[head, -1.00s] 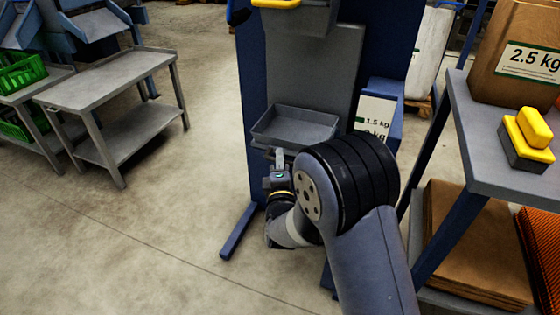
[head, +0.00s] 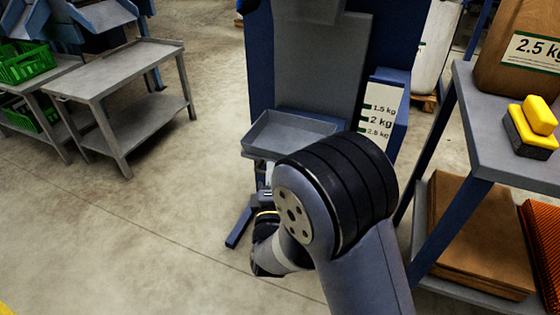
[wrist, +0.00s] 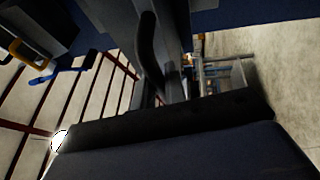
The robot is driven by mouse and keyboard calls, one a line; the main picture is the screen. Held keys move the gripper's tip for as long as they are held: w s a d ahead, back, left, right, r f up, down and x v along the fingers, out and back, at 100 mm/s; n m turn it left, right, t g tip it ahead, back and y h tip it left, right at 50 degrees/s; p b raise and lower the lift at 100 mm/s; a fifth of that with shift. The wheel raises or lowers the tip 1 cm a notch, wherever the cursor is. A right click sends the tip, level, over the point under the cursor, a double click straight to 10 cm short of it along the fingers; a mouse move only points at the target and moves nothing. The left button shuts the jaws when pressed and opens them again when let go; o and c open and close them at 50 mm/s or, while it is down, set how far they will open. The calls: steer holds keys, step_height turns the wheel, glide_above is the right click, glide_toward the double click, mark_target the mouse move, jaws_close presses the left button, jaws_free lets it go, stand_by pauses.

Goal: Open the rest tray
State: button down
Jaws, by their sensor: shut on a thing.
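A shallow grey open tray (head: 262,143) sticks out from the front of the blue grader, below a grey upright panel. I take it to be the rest tray; it looks empty. My gripper (head: 264,182) is just below the tray's front edge, shut, and seems to hold the tray's front part. My forearm hides most of the fingers and the tray's right front. In the wrist view a dark finger-like shape (wrist: 150,50) and a wide dark bar (wrist: 170,118) are close to the lens; the grip itself is not clear there.
A grey two-level table (head: 115,65) stands at left beside green crates (head: 25,62). A shelf (head: 490,150) with a 2.5 kg sack (head: 515,60) and yellow-black block (head: 533,122) is close at right. Floor at left is clear.

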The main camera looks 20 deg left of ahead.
steer(key=s, duration=0.7)
steer(key=shift+s+a, duration=0.25)
steer(key=shift+s, duration=0.05)
steer(key=c, duration=1.5)
jaws_free()
steer(key=shift+o, duration=0.2)
steer(key=p+v, duration=0.2)
steer(key=v, duration=0.8)
steer(key=shift+s, duration=0.35)
steer(key=shift+d+f, duration=0.1)
steer(key=b+x, duration=0.1)
steer(key=x, duration=1)
steer(key=shift+w+b, duration=0.4)
steer(key=shift+w, duration=0.05)
